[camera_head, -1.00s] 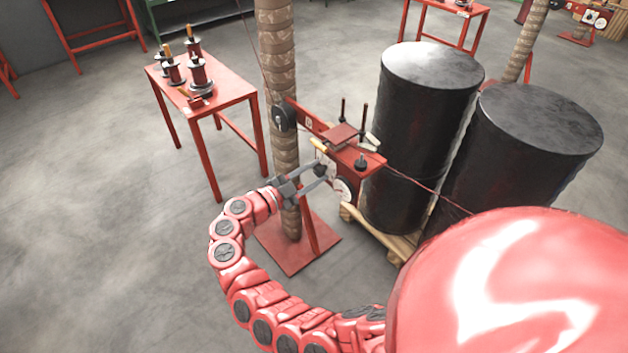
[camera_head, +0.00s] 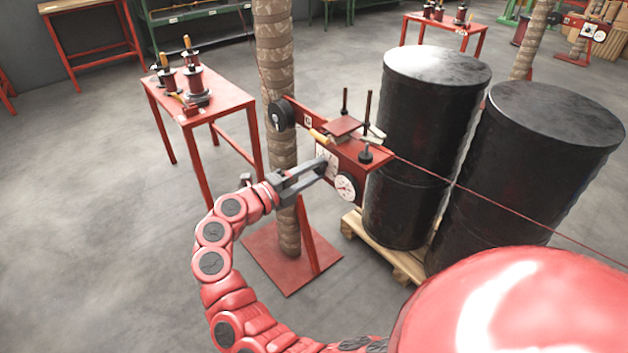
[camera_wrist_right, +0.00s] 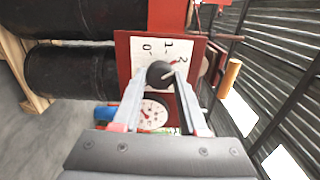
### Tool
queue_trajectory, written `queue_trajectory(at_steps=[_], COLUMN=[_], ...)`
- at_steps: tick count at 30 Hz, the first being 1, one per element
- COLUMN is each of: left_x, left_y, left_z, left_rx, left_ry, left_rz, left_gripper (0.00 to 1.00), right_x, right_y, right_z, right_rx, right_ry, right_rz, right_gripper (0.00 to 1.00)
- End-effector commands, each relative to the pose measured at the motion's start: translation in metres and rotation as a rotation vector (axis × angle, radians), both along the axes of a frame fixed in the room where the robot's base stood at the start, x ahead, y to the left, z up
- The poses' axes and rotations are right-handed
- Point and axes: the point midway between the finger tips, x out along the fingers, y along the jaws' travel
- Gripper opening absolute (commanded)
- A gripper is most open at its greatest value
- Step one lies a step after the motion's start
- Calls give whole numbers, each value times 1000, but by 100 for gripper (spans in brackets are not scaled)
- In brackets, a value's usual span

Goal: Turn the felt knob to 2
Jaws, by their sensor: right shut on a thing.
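The felt knob (camera_wrist_right: 160,74) is a round black knob on a white dial plate (camera_wrist_right: 150,52) with handwritten numbers. In the right wrist view, 0 and 1 are readable at the plate's far edge, with further marks to the right. A small reddish mark shows at the knob's right side; I cannot tell for sure which number it points to. My right gripper (camera_wrist_right: 160,80) is shut on the knob, one finger on each side. In the head view my right gripper (camera_head: 322,170) reaches the dial on the red tension device (camera_head: 366,172) and largely hides the knob. My left gripper is not in view.
A round gauge (camera_head: 346,186) sits just beside the dial, close to my fingers. A wire (camera_head: 480,192) runs right from the device. Black drums (camera_head: 430,150) stand behind it on a pallet. A red table (camera_head: 225,102) with coils is at left, beyond the wrapped post (camera_head: 277,80).

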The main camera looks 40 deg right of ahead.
Motion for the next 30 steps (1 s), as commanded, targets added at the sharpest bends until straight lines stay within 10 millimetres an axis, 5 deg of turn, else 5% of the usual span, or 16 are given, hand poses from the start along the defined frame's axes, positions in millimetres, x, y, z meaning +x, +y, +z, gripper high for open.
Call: queue_trajectory(at_steps=[9, 26, 27, 30], left_x=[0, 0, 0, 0], left_y=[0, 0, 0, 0], left_z=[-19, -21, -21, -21], left_rx=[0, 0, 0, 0], left_ry=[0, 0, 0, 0], left_rz=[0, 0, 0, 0], left_gripper=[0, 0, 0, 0], right_x=[0, 0, 0, 0], right_y=[0, 0, 0, 0], right_z=[-3, -2, -2, -1], right_rx=[12, 14, 15, 14], right_ry=[-124, -148, -148, -148], right_rz=[-1, -2, -2, -1], right_gripper=[0, 0, 49, 67])
